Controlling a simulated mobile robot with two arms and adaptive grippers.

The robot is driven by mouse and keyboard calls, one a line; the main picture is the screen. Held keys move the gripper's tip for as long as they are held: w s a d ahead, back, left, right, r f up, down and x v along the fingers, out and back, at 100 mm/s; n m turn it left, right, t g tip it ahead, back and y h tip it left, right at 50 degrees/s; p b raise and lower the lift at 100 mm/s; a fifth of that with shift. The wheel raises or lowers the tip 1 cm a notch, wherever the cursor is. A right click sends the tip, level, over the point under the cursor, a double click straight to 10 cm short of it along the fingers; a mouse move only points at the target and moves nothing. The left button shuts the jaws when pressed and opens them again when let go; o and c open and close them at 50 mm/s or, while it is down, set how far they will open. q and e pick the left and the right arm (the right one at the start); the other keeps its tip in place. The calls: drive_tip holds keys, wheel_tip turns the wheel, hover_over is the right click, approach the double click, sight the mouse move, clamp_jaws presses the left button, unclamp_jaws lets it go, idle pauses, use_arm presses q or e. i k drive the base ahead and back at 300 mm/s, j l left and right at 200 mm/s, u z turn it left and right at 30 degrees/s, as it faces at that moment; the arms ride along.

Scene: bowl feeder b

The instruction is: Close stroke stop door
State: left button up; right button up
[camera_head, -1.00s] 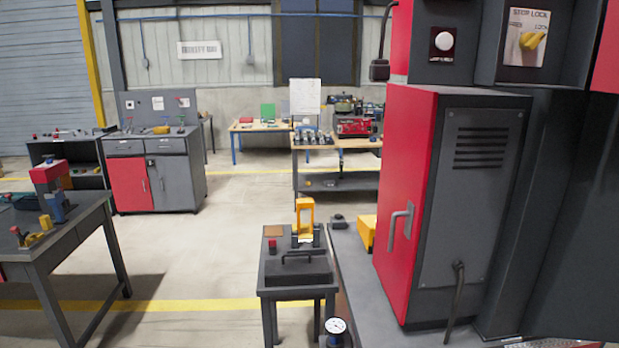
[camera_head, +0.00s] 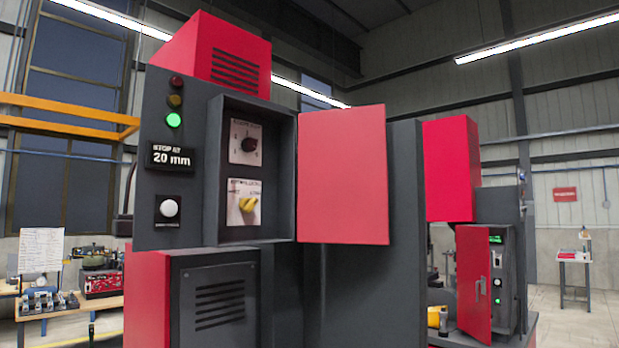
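The stroke stop door (camera_head: 343,175) is a flat red panel on the right side of a recessed grey box on the machine. It stands swung open to the right, so the recess (camera_head: 228,120) is exposed. Inside the recess are a black dial (camera_head: 250,144) on a white plate and a yellow lock knob (camera_head: 247,204) below it. Left of the recess are a "STOP AT 20 mm" display (camera_head: 172,158), a lit green lamp (camera_head: 173,120) and a white button (camera_head: 169,208). Neither of my grippers shows.
A red and grey cabinet (camera_head: 150,300) sits below the panel. A second similar machine (camera_head: 487,282) stands at the right. A bench with tools (camera_head: 95,284) is at the far left, and a small table (camera_head: 574,262) is at the far right.

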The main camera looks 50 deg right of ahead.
sight(342, 188)
drive_tip(key=l+u, duration=0.25)
drive_tip(key=l, duration=0.4)
drive_tip(key=l+u, duration=0.25)
drive_tip(key=l, duration=0.45)
drive_tip(key=k+l+u, duration=0.25)
drive_tip(key=l, duration=0.35)
drive_tip(key=k+l, duration=0.1)
drive_tip(key=l, duration=0.4)
drive_tip(key=k+l, duration=0.1)
drive_tip(key=l, duration=0.45)
drive_tip(key=k+l, duration=0.1)
drive_tip(key=l, duration=0.4)
drive_tip(key=k+l+u, duration=0.1)
drive_tip(key=l, duration=0.4)
